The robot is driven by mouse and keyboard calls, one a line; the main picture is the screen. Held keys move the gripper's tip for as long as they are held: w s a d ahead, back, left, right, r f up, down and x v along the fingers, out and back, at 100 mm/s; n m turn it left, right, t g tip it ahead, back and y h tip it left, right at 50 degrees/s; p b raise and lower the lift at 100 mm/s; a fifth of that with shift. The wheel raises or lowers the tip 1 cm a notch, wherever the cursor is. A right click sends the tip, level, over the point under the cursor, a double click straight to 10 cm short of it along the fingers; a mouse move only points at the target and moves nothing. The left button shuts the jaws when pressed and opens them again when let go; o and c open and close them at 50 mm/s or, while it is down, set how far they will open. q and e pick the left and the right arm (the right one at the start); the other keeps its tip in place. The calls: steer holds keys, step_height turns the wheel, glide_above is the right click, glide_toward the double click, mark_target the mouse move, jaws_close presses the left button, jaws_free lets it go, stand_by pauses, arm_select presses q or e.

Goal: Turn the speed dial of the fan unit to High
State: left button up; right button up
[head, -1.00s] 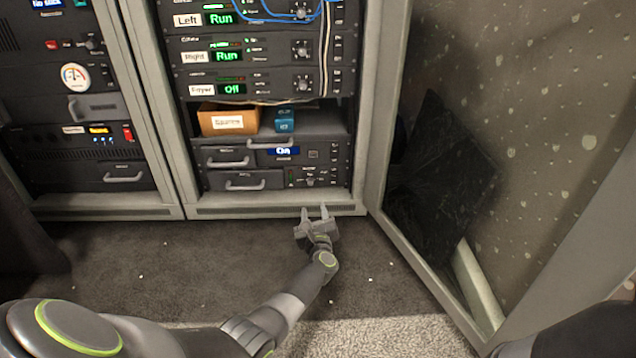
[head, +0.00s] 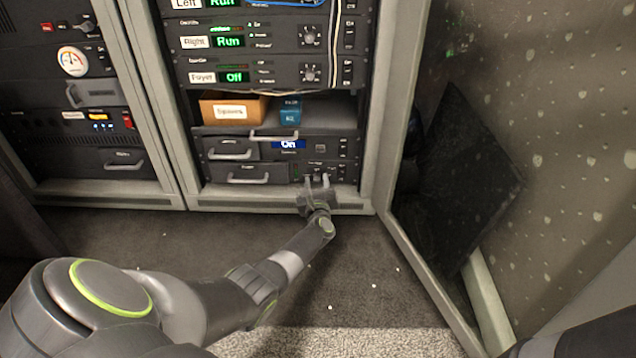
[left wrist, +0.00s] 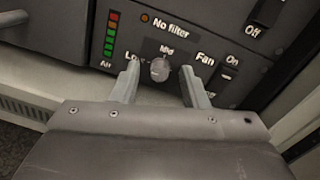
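The fan unit (left wrist: 210,40) is the lowest panel in the middle rack, with a row of coloured lights and "No filter", "Mid" and "Fan" lettering in the left wrist view. Its small round speed dial (left wrist: 159,69) sits below "Mid", with "Lo" to its left. The High mark cannot be made out. My left gripper (left wrist: 161,85) is open, with one finger on each side of the dial and gaps to it. In the head view my left gripper (head: 317,183) is at the bottom right of the rack and covers the dial. My right gripper is out of view.
An On/Off fan switch (left wrist: 228,72) is close to the right finger. Drawers with handles (head: 248,180) are left of the fan unit. The open rack door (head: 470,200) stands to the right. A cardboard box (head: 232,110) is on the shelf above.

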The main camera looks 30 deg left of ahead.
arm_select(q)
jaws_close()
